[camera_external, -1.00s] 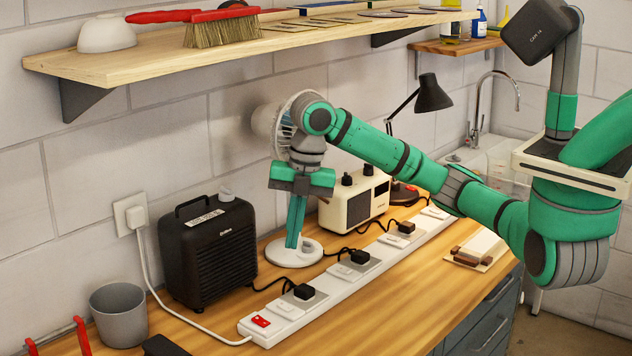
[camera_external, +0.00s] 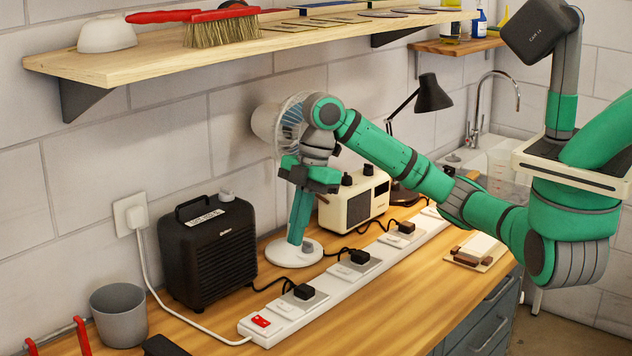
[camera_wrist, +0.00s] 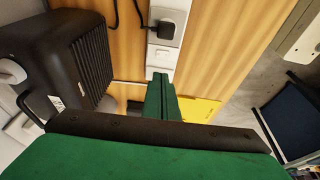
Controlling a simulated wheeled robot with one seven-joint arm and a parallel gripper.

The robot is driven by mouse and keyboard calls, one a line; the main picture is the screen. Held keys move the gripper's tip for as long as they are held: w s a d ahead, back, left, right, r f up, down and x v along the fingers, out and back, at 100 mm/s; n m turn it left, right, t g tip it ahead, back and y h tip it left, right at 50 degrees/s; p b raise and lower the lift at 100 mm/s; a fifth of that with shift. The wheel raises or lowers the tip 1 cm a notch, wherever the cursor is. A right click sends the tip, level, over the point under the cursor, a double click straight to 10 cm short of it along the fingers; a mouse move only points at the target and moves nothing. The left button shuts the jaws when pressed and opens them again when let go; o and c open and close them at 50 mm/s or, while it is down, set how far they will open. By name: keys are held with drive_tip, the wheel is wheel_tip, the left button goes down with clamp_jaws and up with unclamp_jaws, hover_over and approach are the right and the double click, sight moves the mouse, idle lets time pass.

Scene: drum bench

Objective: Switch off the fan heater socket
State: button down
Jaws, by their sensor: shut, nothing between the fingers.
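The fan heater (camera_external: 207,250) is a black box with a front grille, at the left of the bench; its side shows in the wrist view (camera_wrist: 75,60). A black cord runs from it to the nearest black plug (camera_external: 304,291) on the white socket strip (camera_external: 335,295). A white rocker switch (camera_external: 284,309) lies beside that plug. My gripper (camera_external: 295,242) is shut and empty, pointing down, in front of the small fan in the external view. In the wrist view its fingertips (camera_wrist: 160,76) overlap the strip just below a white switch (camera_wrist: 163,57) and black plug (camera_wrist: 169,27). Its height above the strip is unclear.
A red switch (camera_external: 261,321) is at the strip's near end. The fan's base (camera_external: 295,254) and a cream radio (camera_external: 353,205) stand behind the strip. A grey cup (camera_external: 119,315) is at the left. A shelf (camera_external: 240,48) hangs above. The wood in front of the strip is clear.

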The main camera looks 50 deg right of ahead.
approach(283, 303)
drive_tip(key=x, duration=0.5)
drive_tip(key=shift+a, duration=0.25)
drive_tip(key=shift+f, duration=0.55)
